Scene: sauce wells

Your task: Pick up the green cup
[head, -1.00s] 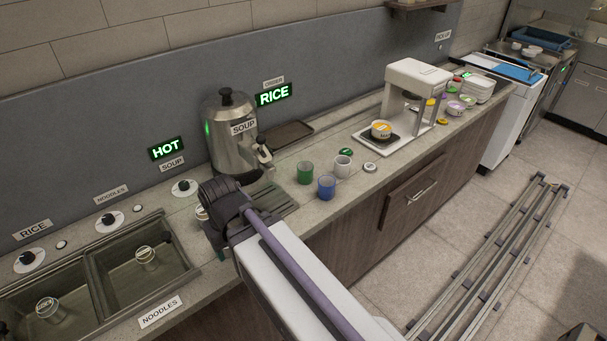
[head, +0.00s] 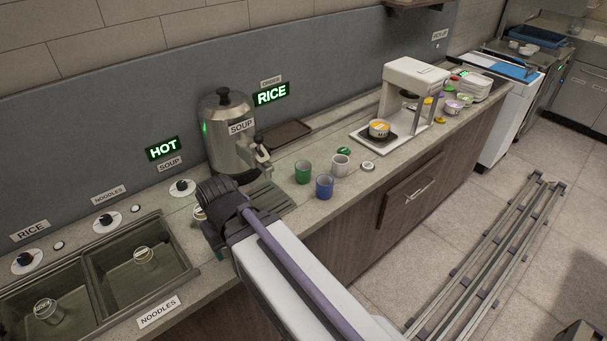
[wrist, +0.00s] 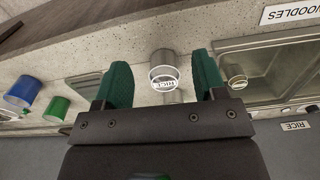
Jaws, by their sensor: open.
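The green cup (head: 303,172) stands upright on the counter, right of the soup urn, beside the blue cup (head: 325,186) and the white cup (head: 341,165). In the wrist view the green cup (wrist: 57,108) lies left of my gripper (wrist: 162,75), apart from it, with the blue cup (wrist: 27,90) further left. My gripper is open, its two green fingers spread. A small metal container labelled RICE (wrist: 163,76) shows between the fingers in that view; I cannot tell its distance from them. In the head view my arm mostly hides the gripper.
The soup urn (head: 230,135) stands behind, with a drip grate (head: 270,199) in front. Two sink wells (head: 135,275) are at the left. A white machine (head: 414,85) stands to the right with a bowl (head: 379,128). A green lid (head: 344,151) and a white lid (head: 367,166) lie near the cups.

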